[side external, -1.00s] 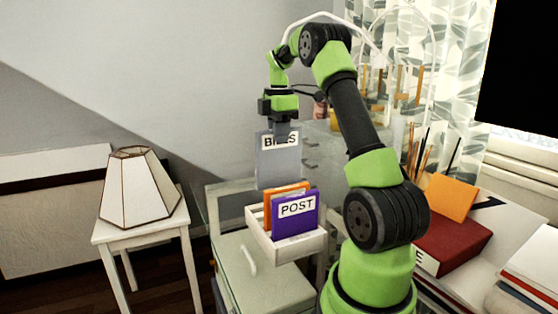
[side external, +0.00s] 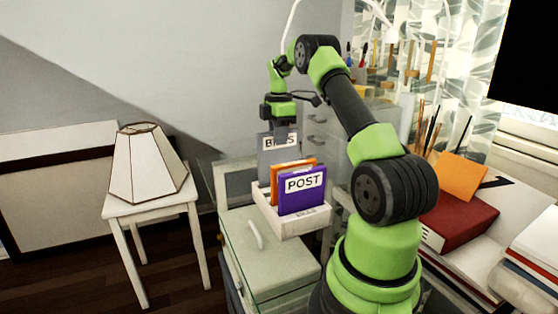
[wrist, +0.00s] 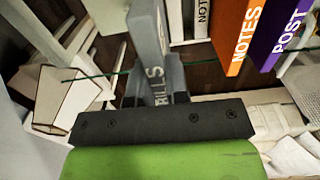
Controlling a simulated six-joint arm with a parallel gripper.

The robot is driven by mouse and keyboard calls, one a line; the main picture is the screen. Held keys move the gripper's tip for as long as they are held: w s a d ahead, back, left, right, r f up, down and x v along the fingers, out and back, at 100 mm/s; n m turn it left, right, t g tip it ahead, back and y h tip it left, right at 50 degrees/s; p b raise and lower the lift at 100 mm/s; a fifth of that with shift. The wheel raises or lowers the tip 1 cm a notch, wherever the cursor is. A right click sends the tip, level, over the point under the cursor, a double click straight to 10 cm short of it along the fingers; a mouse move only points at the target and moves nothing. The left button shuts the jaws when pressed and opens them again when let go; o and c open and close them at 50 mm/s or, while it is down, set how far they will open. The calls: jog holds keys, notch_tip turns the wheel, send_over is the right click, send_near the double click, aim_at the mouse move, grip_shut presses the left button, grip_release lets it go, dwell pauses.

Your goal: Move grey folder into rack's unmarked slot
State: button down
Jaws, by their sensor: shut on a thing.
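The grey folder (side external: 268,160), with a white label reading BILLS, hangs upright in my gripper (side external: 281,136). My gripper is shut on its top edge and covers part of the label. In the wrist view the folder (wrist: 148,35) stands between the fingers (wrist: 152,88). The white rack (side external: 292,226) holds an orange folder (side external: 288,168) and, in front of it, a purple folder (side external: 301,192) labelled POST. The grey folder is behind the orange one at the rack's back. Its lower edge is hidden, so I cannot tell how deep it sits.
The rack stands on a pale glass-topped cabinet (side external: 270,262). A lamp (side external: 147,165) on a white stool is at the left. A red book (side external: 458,220), an orange card and brushes are at the right. Open air lies left of the rack.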

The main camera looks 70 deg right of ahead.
aim_at(279, 152)
jog(key=shift+f, duration=2.6)
jog(key=c, duration=1.1)
grip_release()
